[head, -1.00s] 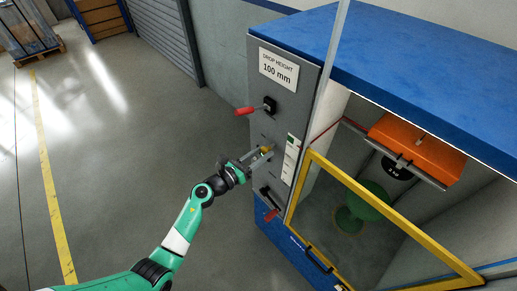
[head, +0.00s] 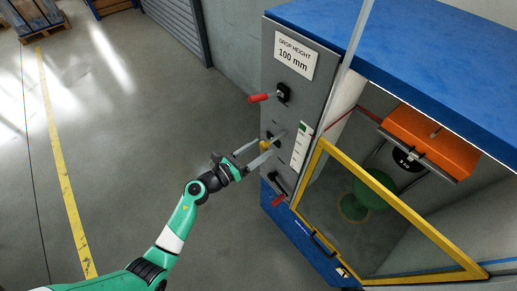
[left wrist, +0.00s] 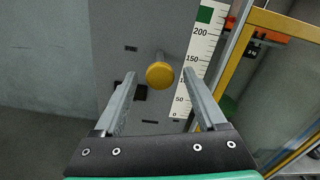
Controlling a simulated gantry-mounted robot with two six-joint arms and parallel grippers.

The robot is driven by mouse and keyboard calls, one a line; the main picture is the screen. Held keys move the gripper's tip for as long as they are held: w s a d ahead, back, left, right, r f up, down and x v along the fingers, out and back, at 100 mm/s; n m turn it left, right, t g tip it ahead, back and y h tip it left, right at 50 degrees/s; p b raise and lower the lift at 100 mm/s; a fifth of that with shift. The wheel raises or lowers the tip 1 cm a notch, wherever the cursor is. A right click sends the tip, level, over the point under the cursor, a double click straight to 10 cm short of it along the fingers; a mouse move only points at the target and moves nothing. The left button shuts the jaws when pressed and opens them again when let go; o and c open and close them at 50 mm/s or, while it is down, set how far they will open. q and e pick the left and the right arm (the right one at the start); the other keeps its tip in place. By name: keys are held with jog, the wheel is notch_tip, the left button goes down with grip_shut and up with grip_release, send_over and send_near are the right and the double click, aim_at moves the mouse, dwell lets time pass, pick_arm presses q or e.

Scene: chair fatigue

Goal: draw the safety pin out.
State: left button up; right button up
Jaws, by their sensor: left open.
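The safety pin shows as a round yellow knob (left wrist: 159,74) on a short grey shank on the machine's grey front panel. In the head view the yellow knob (head: 265,146) is at the panel's mid height. My left gripper (head: 262,152) is open in front of the panel. In the left wrist view its two fingers (left wrist: 160,78) stand either side of the knob, with a gap on both sides. I cannot tell how deep the knob lies between the fingertips. My right gripper is not in view.
A red-handled lever (head: 260,98) sits above the knob and another red handle (head: 279,200) below it. A white scale (left wrist: 195,60) is right of the knob. The yellow-framed guard door (head: 400,205) is at the right.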

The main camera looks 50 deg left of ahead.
pick_arm(q)
jog(key=shift+s, duration=0.1)
jog(key=s, duration=1.1)
jog(key=shift+s+a+p, duration=0.25)
jog(key=shift+a+p, duration=0.15)
jog(key=shift+a, duration=0.05)
